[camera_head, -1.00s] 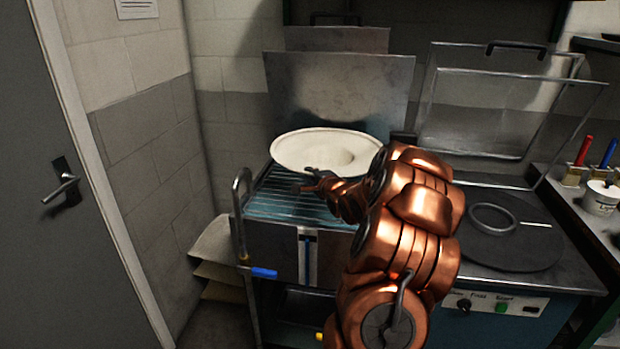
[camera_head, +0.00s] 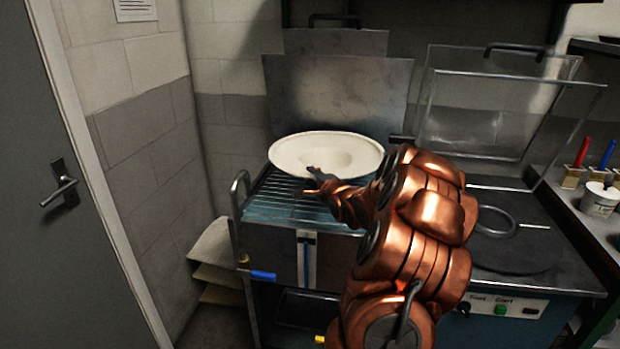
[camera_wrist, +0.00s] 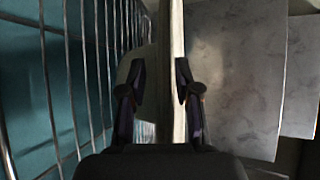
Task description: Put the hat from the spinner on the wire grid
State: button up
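The cream hat (camera_head: 290,152) lies brim up over the wire grid (camera_head: 270,205), its crown hollow facing upward. Its crown underside seems to rest on the bars, but the contact is hidden. My gripper (camera_head: 310,180) is at the front edge of the brim. In the wrist view, the brim (camera_wrist: 178,40) shows edge-on between the open fingers of my gripper (camera_wrist: 160,82). The right finger is close to or touching the brim; the left finger stands clear of it. The grid bars (camera_wrist: 75,80) run along the left of the wrist view.
Metal plates (camera_head: 340,90) stand behind the hat. At right, a dark round plate with a ring (camera_head: 495,222) sits below a raised clear lid (camera_head: 470,110). A rail with a blue end (camera_head: 263,275) stands at the grid's left front. A door (camera_head: 50,230) is far left.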

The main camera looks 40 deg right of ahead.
jog(key=b+v, duration=0.1)
jog(key=v, duration=0.9)
jog(key=shift+a, duration=0.15)
jog(key=s+a+f+n+g+y, duration=0.1)
jog(key=a+f+n+g, duration=0.2)
jog(key=a, duration=0.4)
jog(key=a+f+n+g+y, duration=0.1)
jog(key=a+n+g, duration=0.1)
jog(key=a+n, duration=0.35)
jog(key=s+a+f+n+g+y, duration=0.1)
jog(key=a+f+n+g, duration=0.15)
jog(key=a, duration=0.55)
jog(key=s+a+n+g+y, duration=0.1)
jog(key=s+a+n+g, duration=0.4)
jog(key=s+a, duration=0.5)
jog(key=s+a+n+g+y, duration=0.1)
jog(key=s+a+n+g, duration=0.3)
jog(key=s, duration=1.4)
jog(key=a+n, duration=0.3)
jog(key=a, duration=0.3)
jog(key=shift+s+a+r+g, duration=0.2)
jog(key=shift+a+r+g, duration=0.15)
jog(key=shift+r, duration=0.05)
